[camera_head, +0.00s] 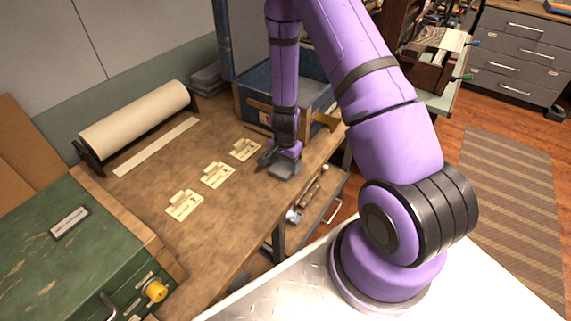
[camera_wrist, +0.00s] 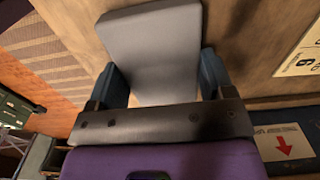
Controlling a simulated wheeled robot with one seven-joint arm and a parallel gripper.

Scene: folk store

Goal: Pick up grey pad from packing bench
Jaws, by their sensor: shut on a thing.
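The grey pad (camera_wrist: 152,45) fills the upper middle of the wrist view. It is a flat grey slab with rounded corners, between the two blue-grey fingers of my gripper (camera_wrist: 160,85). In the head view my gripper (camera_head: 284,168) points down at the right edge of the wooden packing bench (camera_head: 150,235). The grey pad (camera_head: 283,171) shows there at the fingertips. My gripper is shut on it. I cannot tell whether the pad touches the bench top or is just above it.
Several cream label cards (camera_head: 216,175) lie on the bench left of my gripper. A blue bin (camera_head: 258,100) stands behind it. A paper roll (camera_head: 135,122) is at the back left. A green case (camera_head: 70,255) is at the front left. An open drawer (camera_head: 318,200) juts out below the bench edge.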

